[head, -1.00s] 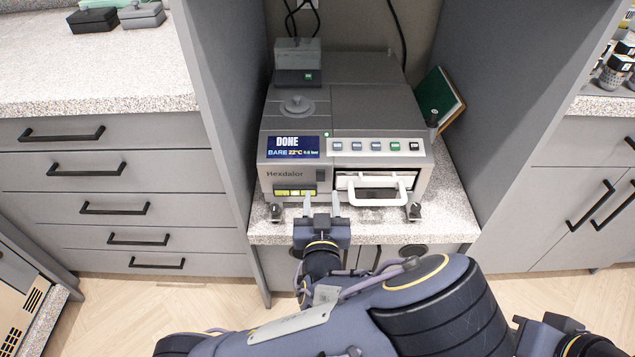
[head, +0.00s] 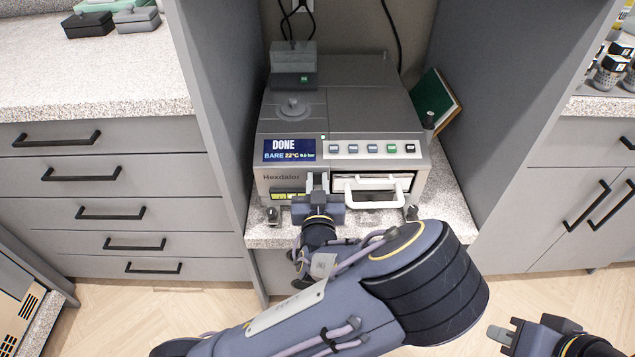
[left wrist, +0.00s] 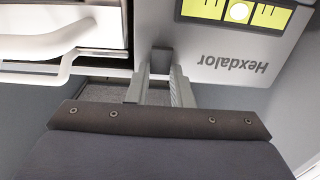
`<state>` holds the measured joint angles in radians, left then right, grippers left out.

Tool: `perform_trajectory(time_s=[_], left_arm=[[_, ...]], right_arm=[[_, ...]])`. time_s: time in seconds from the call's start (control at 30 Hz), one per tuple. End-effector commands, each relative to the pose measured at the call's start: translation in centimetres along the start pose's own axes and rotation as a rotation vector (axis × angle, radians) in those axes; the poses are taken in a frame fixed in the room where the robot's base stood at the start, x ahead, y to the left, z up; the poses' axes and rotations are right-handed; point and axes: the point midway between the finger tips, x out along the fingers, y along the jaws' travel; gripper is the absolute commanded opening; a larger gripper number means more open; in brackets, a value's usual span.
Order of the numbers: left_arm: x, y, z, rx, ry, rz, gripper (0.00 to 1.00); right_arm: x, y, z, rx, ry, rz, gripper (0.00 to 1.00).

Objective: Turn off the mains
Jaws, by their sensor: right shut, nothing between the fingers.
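The Hexdalor autoclave (head: 350,112) stands in the bay, its screen (head: 290,150) reading DONE. A small dark block (left wrist: 160,60), seemingly a switch, is on its front beside the Hexdalor label; in the head view my fingers largely cover it. My left gripper (head: 317,183) is at the front panel, its fingers on either side of this block. In the left wrist view its fingers (left wrist: 161,82) appear closed against the block's sides. Whether the switch is on or off cannot be told. My right gripper (head: 500,337) is shut and empty at lower right, away from the machine.
A white drawer handle (head: 375,193) sticks out just right of my left gripper. A row of buttons (head: 375,149) is above it. A grey box (head: 293,65) with black cables stands behind on top. Cabinet walls flank the bay, and a green book (head: 436,98) leans at right.

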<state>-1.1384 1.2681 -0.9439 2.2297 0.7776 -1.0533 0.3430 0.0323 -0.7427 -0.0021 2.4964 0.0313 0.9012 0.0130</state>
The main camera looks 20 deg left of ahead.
Motion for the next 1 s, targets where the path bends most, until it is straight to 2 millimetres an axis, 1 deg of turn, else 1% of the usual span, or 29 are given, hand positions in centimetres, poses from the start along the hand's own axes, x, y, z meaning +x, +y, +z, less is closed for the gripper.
perform_trajectory(time_s=[0.03,0.07,0.1,0.17,0.27,0.4,0.5,0.6,0.7,0.83,1.0], left_arm=[[0.0,0.0,0.0,0.000,0.000,0.000,0.05],[0.0,0.0,0.0,0.000,0.000,0.000,0.01],[0.0,0.0,0.0,0.000,0.000,0.000,0.00],[0.0,0.0,0.1,0.000,0.001,0.000,0.00],[0.0,0.0,0.5,0.000,0.020,0.001,0.00],[-0.1,0.0,1.4,-0.003,0.093,0.001,0.00],[-0.1,0.0,1.6,-0.002,0.162,0.000,0.00],[-0.2,0.0,1.7,-0.002,0.227,0.001,0.00],[-0.2,0.0,1.6,-0.002,0.280,0.000,0.00],[-0.2,0.0,1.3,-0.002,0.320,0.000,0.00],[-0.2,0.0,1.0,-0.001,0.330,0.000,0.00]], right_arm=[[0.0,0.0,0.0,0.000,0.000,0.000,0.00],[0.0,0.0,0.0,0.000,0.000,0.000,0.00],[0.0,0.0,0.0,0.000,0.000,0.000,0.00],[0.1,0.0,0.0,0.000,0.000,0.000,0.00],[0.9,0.4,0.4,0.000,0.000,0.000,0.00],[3.2,1.5,1.6,0.000,0.000,0.000,0.00],[5.0,2.3,2.5,0.000,0.000,0.000,0.00],[6.5,3.0,3.3,0.000,0.000,0.000,0.00],[7.5,3.4,3.8,0.000,0.000,0.000,0.00],[8.1,3.7,4.1,0.000,0.000,0.000,0.00],[8.0,3.7,4.0,0.000,0.000,0.000,0.00]])
